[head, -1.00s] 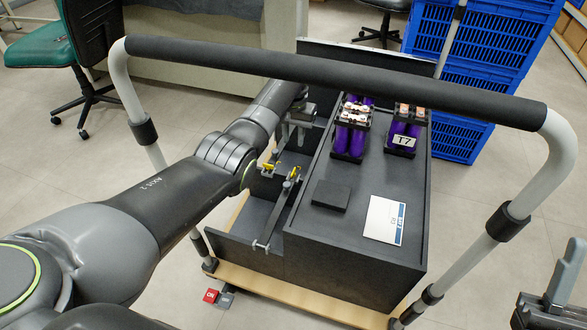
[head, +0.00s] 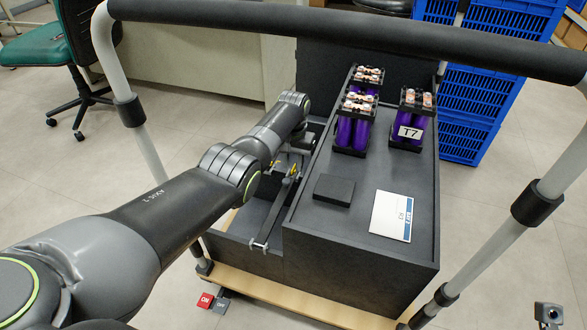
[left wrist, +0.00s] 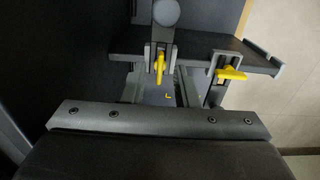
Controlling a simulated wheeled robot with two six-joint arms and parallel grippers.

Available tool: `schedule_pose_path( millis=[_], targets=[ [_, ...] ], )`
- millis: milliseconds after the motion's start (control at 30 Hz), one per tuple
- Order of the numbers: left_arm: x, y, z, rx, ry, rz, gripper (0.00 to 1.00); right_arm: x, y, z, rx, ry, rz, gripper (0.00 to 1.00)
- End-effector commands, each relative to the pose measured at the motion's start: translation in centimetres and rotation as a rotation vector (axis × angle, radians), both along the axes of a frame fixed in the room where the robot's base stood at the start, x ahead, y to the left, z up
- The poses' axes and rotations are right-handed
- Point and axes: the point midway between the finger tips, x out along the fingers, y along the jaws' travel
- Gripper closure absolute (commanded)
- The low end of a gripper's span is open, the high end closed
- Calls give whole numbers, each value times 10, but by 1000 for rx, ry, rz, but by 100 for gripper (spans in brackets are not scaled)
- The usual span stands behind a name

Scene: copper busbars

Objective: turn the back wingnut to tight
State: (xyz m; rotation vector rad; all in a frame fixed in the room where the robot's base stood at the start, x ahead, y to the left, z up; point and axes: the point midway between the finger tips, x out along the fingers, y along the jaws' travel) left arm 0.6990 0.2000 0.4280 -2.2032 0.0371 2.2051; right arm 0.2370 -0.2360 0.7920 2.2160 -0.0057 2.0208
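A yellow wingnut (left wrist: 159,66) shows near the middle of the left wrist view, its wings along the grey bar it sits on. A second yellow wingnut (left wrist: 232,73) is to its right, wings roughly crosswise on another grey bar. I cannot tell for certain which one is the back one. In the head view one yellow wingnut (head: 293,169) shows at the grey bar's far end, just below my left gripper (head: 299,148). That gripper points down into the recess, largely hidden by my arm. In the wrist view its pale fingers look apart, with nothing between them.
The dark cabinet (head: 335,235) stands right of the recess. It carries purple cells (head: 352,132), a black block (head: 334,188) and a white card (head: 392,214). A padded handle rail (head: 340,38) crosses above. Part of my right gripper (head: 549,314) shows at lower right.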

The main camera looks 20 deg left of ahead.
Motion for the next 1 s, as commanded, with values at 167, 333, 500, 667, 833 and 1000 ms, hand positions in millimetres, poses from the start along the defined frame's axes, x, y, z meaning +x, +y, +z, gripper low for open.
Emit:
schedule_pose_path(
  millis=[167,333,500,667,833,1000],
  targets=[
    [0,0,-7,0,-1,-1,73,-1,-1,-4,11,-9,8,64],
    [0,0,-7,0,-1,-1,73,-1,-1,-4,12,-9,8,64],
    [0,0,-7,0,-1,-1,84,-1,-1,-4,12,-9,8,64],
    [0,0,-7,0,-1,0,100,-1,-1,-4,12,-9,8,64],
    [0,0,-7,0,-1,-1,100,-1,-1,-4,12,-9,8,64],
    [0,0,-7,0,-1,-22,100,-1,-1,-2,11,-9,7,64]
  ],
)
